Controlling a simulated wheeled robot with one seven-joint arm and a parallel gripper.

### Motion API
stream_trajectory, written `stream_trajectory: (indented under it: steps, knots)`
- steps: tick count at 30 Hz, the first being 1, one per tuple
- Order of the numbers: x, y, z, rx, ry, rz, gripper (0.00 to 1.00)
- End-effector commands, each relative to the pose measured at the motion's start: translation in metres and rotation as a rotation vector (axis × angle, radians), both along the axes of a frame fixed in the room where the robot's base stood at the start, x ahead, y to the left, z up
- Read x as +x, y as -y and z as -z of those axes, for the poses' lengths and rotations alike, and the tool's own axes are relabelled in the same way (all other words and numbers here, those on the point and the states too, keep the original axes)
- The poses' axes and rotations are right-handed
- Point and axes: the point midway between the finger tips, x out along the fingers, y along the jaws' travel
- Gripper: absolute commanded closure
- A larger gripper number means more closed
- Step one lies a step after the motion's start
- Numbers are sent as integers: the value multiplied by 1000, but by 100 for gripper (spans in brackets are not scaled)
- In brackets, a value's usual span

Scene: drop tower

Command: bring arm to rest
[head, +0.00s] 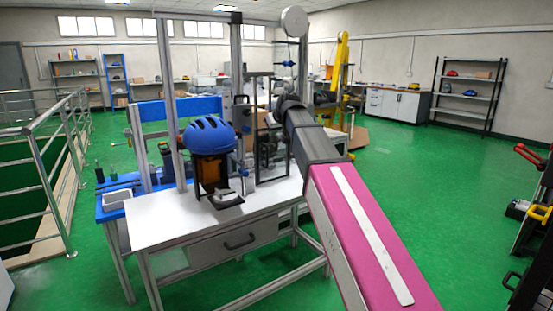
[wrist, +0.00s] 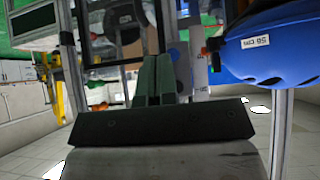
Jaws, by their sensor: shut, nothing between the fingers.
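My arm reaches from the lower right of the head view toward the drop tower. Its end stands beside the tower frame (head: 237,70), right of the blue helmet (head: 208,136). My gripper's fingers are hard to make out in the head view. In the wrist view my gripper (wrist: 154,78) is shut, its two dark green fingers together with nothing between them. The helmet also shows in the wrist view (wrist: 272,52) at the upper right, with a "58 cm" label, apart from the fingers. In the head view it sits on a dark and orange support above the table.
The white table (head: 160,221) with a drawer (head: 222,245) stands below the tower. Metal uprights stand close around my arm's end. A railing (head: 50,180) is at the left, a shelf rack (head: 466,93) at the back right.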

Motion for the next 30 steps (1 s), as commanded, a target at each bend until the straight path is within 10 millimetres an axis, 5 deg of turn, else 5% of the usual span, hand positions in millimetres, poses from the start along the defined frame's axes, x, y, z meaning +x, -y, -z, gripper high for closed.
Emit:
stream_trajectory:
  steps: [14, 23, 30]
  knots:
    - [-25, 37, 98, -27, -126, 80, 100]
    - [-78, 89, 220, -65, -299, 196, 100]
    - [-138, 131, 311, -101, -446, 299, 100]
